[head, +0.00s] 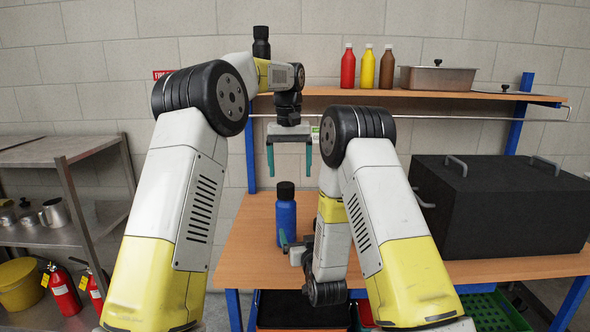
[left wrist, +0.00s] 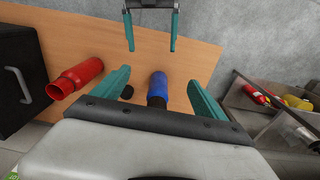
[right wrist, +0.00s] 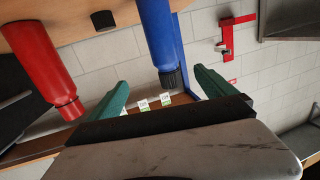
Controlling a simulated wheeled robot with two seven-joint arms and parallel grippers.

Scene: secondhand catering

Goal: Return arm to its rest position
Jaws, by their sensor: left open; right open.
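My left gripper (head: 290,172) hangs fingers-down above the back of the wooden table (head: 245,262), open and empty. My right gripper (head: 285,240) is low over the table beside the blue bottle (head: 286,222). It is open, with no object between its fingers, and partly hidden by my forearm in the head view. The blue bottle stands upright with a black cap; it also shows in the left wrist view (left wrist: 159,86) and right wrist view (right wrist: 157,35). My right gripper's fingers (left wrist: 152,46) also appear at the top of the left wrist view.
A red bottle (left wrist: 80,76) and a small black object (left wrist: 127,92) are on the table, hidden in the head view. A large black box (head: 500,205) fills the table's right side. The shelf (head: 330,91) above holds sauce bottles and a metal pan (head: 437,78).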

